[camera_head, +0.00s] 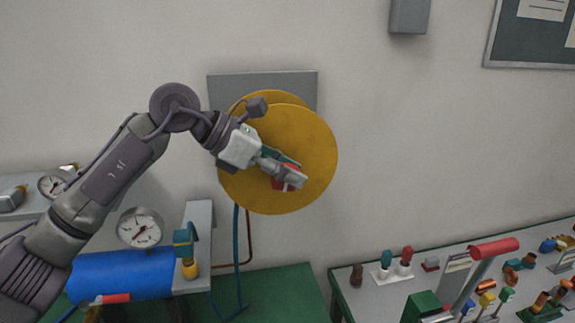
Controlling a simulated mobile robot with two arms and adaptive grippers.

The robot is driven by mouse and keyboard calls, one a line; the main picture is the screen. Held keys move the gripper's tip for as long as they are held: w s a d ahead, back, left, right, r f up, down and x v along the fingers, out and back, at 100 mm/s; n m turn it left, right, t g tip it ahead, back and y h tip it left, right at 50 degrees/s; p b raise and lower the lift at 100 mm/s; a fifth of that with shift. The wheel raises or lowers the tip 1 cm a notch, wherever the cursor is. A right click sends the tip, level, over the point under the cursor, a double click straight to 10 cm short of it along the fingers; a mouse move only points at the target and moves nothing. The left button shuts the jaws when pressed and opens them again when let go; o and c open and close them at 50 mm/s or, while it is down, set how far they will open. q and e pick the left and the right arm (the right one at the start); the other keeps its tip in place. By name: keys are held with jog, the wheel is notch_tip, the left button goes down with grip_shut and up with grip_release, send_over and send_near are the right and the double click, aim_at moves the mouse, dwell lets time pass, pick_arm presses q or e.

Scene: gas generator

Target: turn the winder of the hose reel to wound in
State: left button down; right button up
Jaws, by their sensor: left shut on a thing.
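The hose reel (309,143) is a pair of large yellow discs in front of a grey plate on the wall. My left gripper (291,180) is in front of the lower middle of the front disc. It is shut on a small red part, the winder (279,184), which is mostly hidden behind the fingers. A blue hose (237,262) hangs below the reel towards the green surface. My right gripper is not in view.
A blue cylinder (125,274) and a round gauge (140,228) are at the lower left. A bench (374,297) with several small coloured parts stands at the lower right. A grey box (409,15) is high on the wall. Wall right of the reel is clear.

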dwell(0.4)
pick_arm(q)
jog(key=c, duration=1)
grip_release()
jog(key=shift+d, duration=0.1)
jog(key=shift+c, duration=0.2)
jog(key=v, duration=1.2)
